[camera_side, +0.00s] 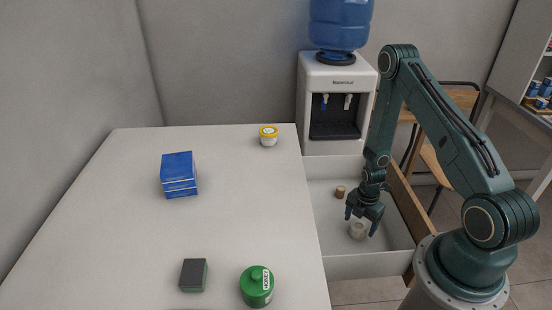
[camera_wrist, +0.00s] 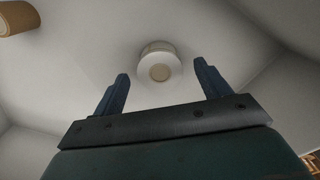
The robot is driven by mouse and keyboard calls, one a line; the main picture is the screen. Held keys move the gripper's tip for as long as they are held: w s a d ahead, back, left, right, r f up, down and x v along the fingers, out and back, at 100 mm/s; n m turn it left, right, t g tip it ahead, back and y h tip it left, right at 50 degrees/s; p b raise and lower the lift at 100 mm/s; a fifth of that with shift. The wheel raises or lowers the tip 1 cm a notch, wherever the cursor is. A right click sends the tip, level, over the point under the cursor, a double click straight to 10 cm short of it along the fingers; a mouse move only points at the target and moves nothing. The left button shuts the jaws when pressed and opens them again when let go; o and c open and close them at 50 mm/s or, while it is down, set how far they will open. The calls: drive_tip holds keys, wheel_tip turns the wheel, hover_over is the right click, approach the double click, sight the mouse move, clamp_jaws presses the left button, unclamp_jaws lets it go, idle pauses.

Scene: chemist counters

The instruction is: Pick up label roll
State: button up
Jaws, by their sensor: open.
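A white roll (camera_side: 357,230) that looks like the label roll lies in the white drawer or bin, right of the counter in the side view. In the wrist view the same roll (camera_wrist: 158,64) shows its round face with a tan core, just beyond the fingertips and between their lines. My gripper (camera_side: 363,219) is over the roll, pointing down, with a finger on either side of it in the side view. In the wrist view my gripper (camera_wrist: 162,70) is open and holds nothing. I cannot tell whether a finger touches the roll.
The bin (camera_side: 340,268) has walls around the roll. A small brown cylinder (camera_side: 340,191) lies behind it, also in the wrist view (camera_wrist: 18,18). The counter (camera_side: 180,240) holds a blue box (camera_side: 179,175), a yellow-lidded jar (camera_side: 268,136), a dark block (camera_side: 193,275) and a green canister (camera_side: 257,287).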

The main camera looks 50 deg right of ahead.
sight(359, 226)
drive_tip(key=shift+f, duration=1.2)
drive_tip(key=c, duration=1.1)
drive_tip(key=shift+r, duration=0.15)
wheel_tip(359, 226, up, 20)
idle(0.5)
